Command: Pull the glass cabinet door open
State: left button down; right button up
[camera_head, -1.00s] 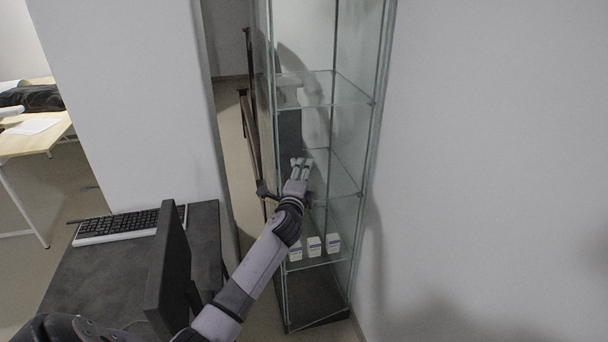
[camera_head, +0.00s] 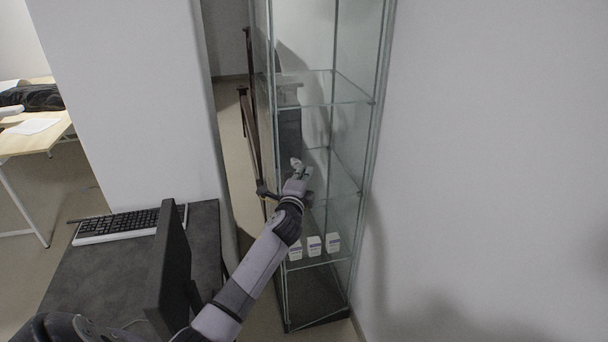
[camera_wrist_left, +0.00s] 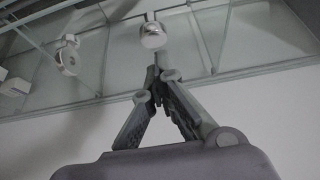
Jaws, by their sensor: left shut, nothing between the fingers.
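The tall glass cabinet (camera_head: 350,150) stands against the wall, with clear panes and glass shelves. I cannot tell its door apart from the other panes in the head view, nor whether it is ajar. My left gripper (camera_head: 302,164) is in front of the cabinet, above the level of the white boxes. In the left wrist view its fingertips (camera_wrist_left: 155,74) are together with nothing between them. A round metal knob (camera_wrist_left: 152,37) shows just beyond the fingertips, apart from them in the picture. Glass panes (camera_wrist_left: 110,60) of the cabinet lie behind it. My right gripper is not in view.
Several small white boxes (camera_head: 314,246) stand on a low cabinet shelf. A dark desk (camera_head: 90,275) with a keyboard (camera_head: 125,223) and a monitor (camera_head: 170,270) is at the lower left. A plain wall (camera_head: 490,150) bounds the right side. Dark rails (camera_head: 249,125) stand left of the cabinet.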

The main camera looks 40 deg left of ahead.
pick_arm(q)
jog(key=c, duration=2.3)
grip_release()
jog(key=o, duration=1)
jog(key=shift+c, duration=0.2)
jog(key=shift+s, duration=0.1)
jog(key=v, duration=1.1)
jog(key=shift+s+d, duration=0.15)
jog(key=shift+s, duration=0.25)
jog(key=shift+c, duration=0.3)
